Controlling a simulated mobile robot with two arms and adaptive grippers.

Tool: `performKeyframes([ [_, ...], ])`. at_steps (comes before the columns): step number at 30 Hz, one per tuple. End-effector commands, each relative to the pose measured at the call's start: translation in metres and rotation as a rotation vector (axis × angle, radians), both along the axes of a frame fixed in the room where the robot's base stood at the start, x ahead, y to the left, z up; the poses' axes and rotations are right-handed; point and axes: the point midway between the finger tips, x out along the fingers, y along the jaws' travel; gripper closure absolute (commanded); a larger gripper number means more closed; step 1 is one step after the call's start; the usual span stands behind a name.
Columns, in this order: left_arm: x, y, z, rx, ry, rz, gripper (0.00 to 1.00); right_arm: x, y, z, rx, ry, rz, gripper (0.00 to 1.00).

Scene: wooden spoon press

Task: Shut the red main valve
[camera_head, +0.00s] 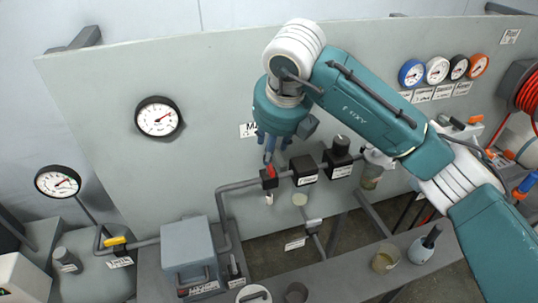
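The red main valve (269,179) sits on the grey pipe in front of the panel, near the picture's centre. Its small red handle stands upright above the pipe. My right gripper (271,158) comes in from the right and points down just above the valve, with blue fingers close to the red handle's top. Whether the fingers touch or straddle the handle cannot be told. The gripper hides part of a label on the panel behind it. My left gripper is not in view.
A yellow-handled valve (115,241) is on the same pipe at left, beside a grey box (190,257). A black fitting (341,151) stands right of the red valve. Gauges line the panel (90,110). A beaker (385,259) and flask (420,250) stand at lower right.

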Motion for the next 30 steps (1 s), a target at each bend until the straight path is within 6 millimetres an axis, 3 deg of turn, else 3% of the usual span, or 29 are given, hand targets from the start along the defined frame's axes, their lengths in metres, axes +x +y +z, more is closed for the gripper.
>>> performKeyframes([
  [3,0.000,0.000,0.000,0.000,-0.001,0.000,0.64,-0.007,-0.002,0.020,0.000,-0.003,-0.001,0.64],
  [7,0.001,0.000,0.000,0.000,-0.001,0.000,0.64,-0.012,-0.004,0.031,0.001,-0.002,-0.001,0.64],
  [23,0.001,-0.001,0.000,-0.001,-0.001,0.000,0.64,-0.014,-0.003,0.035,0.003,0.002,0.002,0.64],
  [26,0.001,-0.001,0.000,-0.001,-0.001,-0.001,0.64,-0.020,0.010,0.028,0.046,0.020,0.039,0.64],
  [29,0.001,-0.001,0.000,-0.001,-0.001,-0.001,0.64,-0.040,0.048,0.015,0.174,0.069,0.139,0.64],
  [30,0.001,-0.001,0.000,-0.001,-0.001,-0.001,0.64,-0.053,0.069,0.010,0.253,0.098,0.192,0.64],
])
